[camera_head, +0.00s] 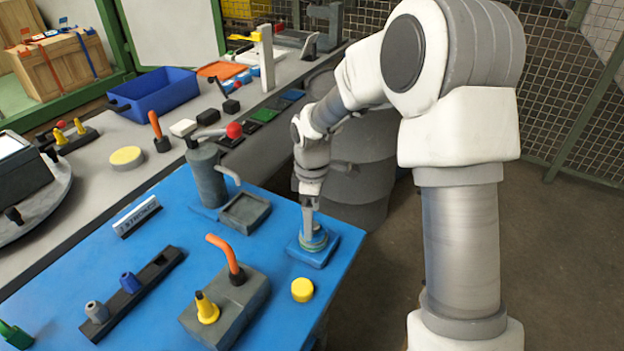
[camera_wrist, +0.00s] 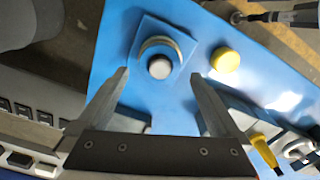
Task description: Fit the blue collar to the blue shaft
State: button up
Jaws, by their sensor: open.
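A small blue collar-like piece (camera_head: 131,283) stands on a black rack (camera_head: 115,312) at the front left of the blue table, beside a grey one. A blue square base (camera_head: 322,256) sits near the table's right edge, with a pale ring around a short upright post; its blue plate also shows in the wrist view (camera_wrist: 150,28). The post's grey round top (camera_wrist: 159,67) is visible there. I cannot tell which part is the blue shaft. My gripper (camera_head: 308,228) points down just over this post. In the wrist view its two fingers (camera_wrist: 160,75) are apart, either side of the post, holding nothing visible.
A yellow disc (camera_head: 302,290) lies close in front of the base. A grey block (camera_head: 228,304) with an orange curved handle and a yellow cone stands to its left. A grey tray (camera_head: 244,212) and a grey cylinder (camera_head: 207,175) stand behind.

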notch_tip(320, 180, up, 14)
jog(key=p, duration=0.1)
jog(key=shift+r, duration=0.2)
dwell(0.3)
jog(key=s+d+r+m+t, duration=0.2)
jog(key=s+d+r+m, duration=0.15)
jog(key=s, duration=0.25)
jog(key=s+d+r+m+t, duration=0.1)
jog(key=s+d+r+m, duration=0.25)
jog(key=s+r, duration=0.2)
jog(key=s+d+f+m+t, duration=0.1)
jog(key=s+d+m+t, duration=0.1)
jog(key=s+m, duration=0.6)
jog(key=shift+s+d+f+t, duration=0.25)
jog(key=shift+s+d, duration=0.25)
jog(key=shift+s, duration=1.5)
